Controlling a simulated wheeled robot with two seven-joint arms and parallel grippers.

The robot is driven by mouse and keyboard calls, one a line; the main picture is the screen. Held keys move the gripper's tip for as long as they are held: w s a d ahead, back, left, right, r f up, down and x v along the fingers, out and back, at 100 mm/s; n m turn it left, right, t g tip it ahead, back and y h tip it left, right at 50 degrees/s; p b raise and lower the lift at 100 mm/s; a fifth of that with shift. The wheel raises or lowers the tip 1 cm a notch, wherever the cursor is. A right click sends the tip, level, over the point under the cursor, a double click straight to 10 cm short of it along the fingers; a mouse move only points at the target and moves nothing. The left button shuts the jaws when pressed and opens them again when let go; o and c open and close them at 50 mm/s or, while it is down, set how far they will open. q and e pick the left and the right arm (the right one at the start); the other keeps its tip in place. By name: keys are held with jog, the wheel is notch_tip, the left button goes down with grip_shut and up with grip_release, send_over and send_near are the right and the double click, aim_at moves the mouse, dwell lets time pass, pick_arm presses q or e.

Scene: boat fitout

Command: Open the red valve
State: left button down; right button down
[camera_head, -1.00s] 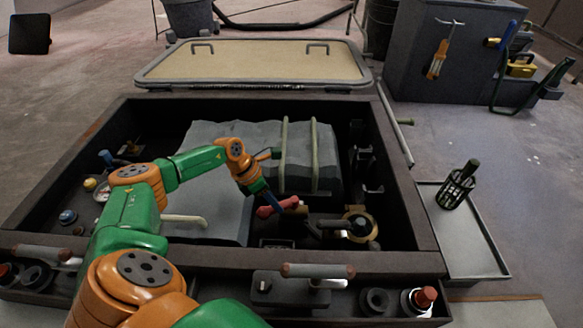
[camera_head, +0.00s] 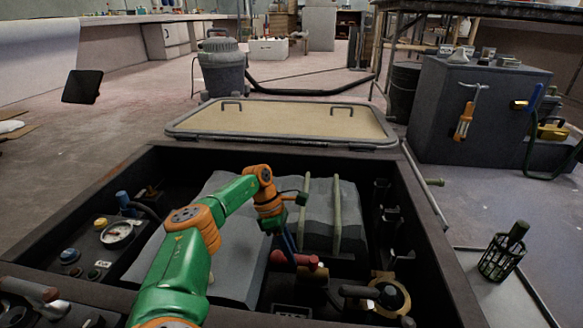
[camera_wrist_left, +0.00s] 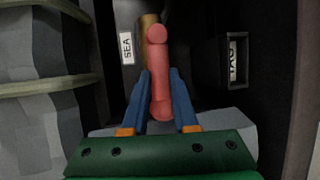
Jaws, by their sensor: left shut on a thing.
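The red valve handle (camera_head: 307,260) sits low inside the dark open hatch in the head view, right of centre. In the left wrist view the red handle (camera_wrist_left: 157,60) runs lengthwise up the picture, with a brass pipe part (camera_wrist_left: 148,20) behind its far end. My left gripper (camera_head: 291,252) reaches down to the handle. Its blue fingers, also in the left wrist view (camera_wrist_left: 158,85), lie on both sides of the handle and are shut on it. My right gripper is not in view.
A "SEA" label (camera_wrist_left: 127,48) is left of the handle. Grey rounded blocks with pale straps (camera_head: 336,215) stand behind it. A brass ring fitting (camera_head: 392,294) lies to its right. A gauge (camera_head: 117,233) is on the left. The tan lid (camera_head: 285,121) lies beyond the hatch.

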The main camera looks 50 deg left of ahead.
pick_arm(q)
jog(key=c, duration=0.7)
grip_release()
jog(key=p+v, duration=0.4)
jog(key=v, duration=0.3)
